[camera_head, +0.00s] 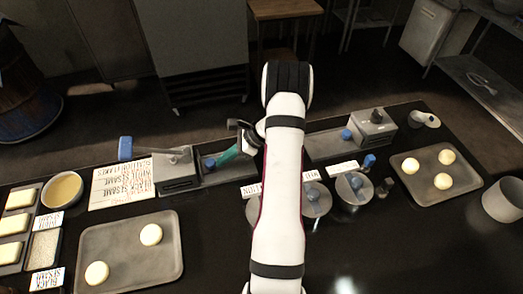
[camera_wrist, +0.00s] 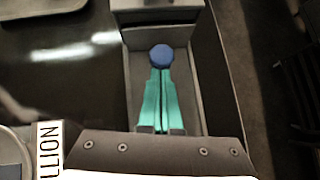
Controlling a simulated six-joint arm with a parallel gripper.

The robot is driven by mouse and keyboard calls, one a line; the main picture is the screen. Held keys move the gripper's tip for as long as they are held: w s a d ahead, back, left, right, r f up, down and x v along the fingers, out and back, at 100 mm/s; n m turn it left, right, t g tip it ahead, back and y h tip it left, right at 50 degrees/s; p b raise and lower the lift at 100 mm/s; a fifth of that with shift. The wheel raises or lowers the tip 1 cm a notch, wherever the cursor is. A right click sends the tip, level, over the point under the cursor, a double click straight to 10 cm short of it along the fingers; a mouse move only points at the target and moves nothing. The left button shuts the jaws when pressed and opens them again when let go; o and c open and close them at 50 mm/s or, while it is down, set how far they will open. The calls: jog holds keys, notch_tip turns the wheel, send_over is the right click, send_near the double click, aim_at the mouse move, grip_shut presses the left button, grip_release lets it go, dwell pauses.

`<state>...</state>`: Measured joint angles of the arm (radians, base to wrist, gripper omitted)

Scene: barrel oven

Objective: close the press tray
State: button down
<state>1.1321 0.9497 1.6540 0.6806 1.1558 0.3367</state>
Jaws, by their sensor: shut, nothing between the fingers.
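The left press (camera_head: 175,168) is a grey box on the dark counter, with its long shallow press tray (camera_head: 212,177) extending out to the right. A blue knob (camera_head: 210,163) shows in the tray near the box. My gripper (camera_head: 222,158) has teal fingers, over the tray beside the knob. In the wrist view, my gripper (camera_wrist: 162,75) is shut and empty, its tips at or very near the blue knob (camera_wrist: 162,55); I cannot tell whether they touch. The tray's wall (camera_wrist: 137,85) runs along both sides of the fingers, toward the press box (camera_wrist: 160,15).
A second press (camera_head: 373,127) with a tray (camera_head: 322,148) and blue knob (camera_head: 345,134) stands to the right. Dough trays (camera_head: 130,275) and (camera_head: 405,170) lie at left and right. Jars, labels and a cream-filled bowl (camera_head: 62,190) are on the counter.

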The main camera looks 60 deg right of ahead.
jog(key=shift+w+a, duration=0.55)
